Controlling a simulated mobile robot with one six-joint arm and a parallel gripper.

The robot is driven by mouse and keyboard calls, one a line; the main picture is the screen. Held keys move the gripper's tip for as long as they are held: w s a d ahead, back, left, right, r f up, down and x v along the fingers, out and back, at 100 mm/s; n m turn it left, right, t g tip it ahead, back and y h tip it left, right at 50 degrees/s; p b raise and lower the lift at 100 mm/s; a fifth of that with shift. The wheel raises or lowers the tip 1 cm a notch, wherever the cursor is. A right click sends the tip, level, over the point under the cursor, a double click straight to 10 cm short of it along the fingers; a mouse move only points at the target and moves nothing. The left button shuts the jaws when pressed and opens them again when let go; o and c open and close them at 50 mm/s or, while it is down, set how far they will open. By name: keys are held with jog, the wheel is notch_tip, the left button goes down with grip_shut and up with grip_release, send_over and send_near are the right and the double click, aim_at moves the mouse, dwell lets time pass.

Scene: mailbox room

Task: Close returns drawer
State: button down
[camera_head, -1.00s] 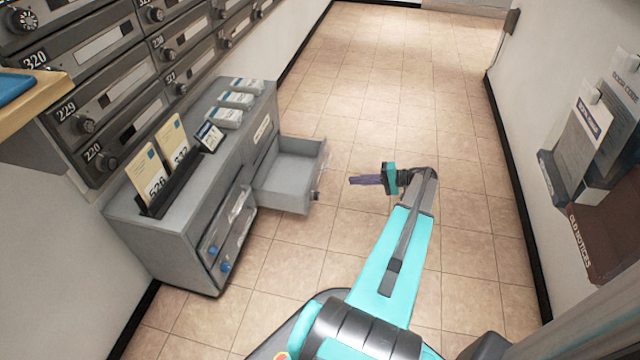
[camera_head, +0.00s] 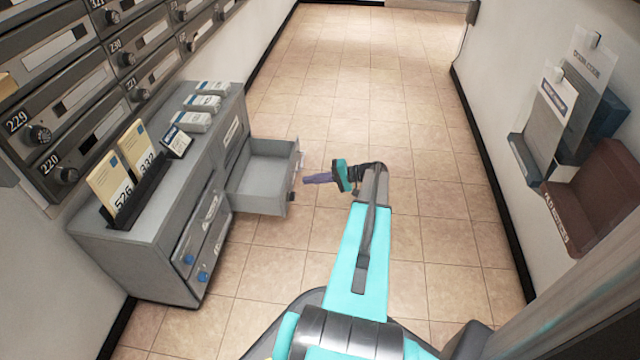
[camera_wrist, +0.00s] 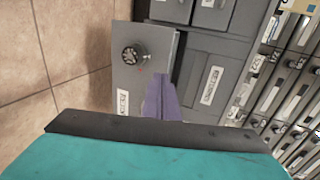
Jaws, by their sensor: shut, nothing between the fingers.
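The returns drawer (camera_head: 262,182) is pulled out of the grey cabinet (camera_head: 150,235) and looks empty inside. In the wrist view its front (camera_wrist: 148,75) faces me, with a round dark knob (camera_wrist: 135,53) and a white label partly readable. My gripper (camera_head: 308,179) is shut with nothing in it. Its purple fingers point left at the drawer front, very close to it. In the wrist view the fingers (camera_wrist: 162,98) overlap the right part of the drawer front. I cannot tell whether they touch it.
Small boxes (camera_head: 203,104) and a card holder (camera_head: 135,190) stand on the cabinet top. Mailboxes (camera_head: 85,85) line the left wall. A wall rack with papers (camera_head: 550,125) hangs at right. The tiled floor (camera_head: 370,70) beyond is clear.

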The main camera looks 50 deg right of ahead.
aim_at(287, 181)
jog(key=shift+r+b+x, duration=0.2)
jog(key=shift+b+x, duration=0.15)
jog(key=shift+x, duration=0.55)
jog(key=shift+r+b+x, duration=0.2)
jog(key=shift+b+x, duration=0.2)
jog(key=shift+x, duration=0.5)
jog(key=shift+r+b+x, duration=0.15)
jog(key=shift+b+x, duration=0.2)
jog(key=shift+x, duration=0.55)
jog(key=shift+w, duration=0.1)
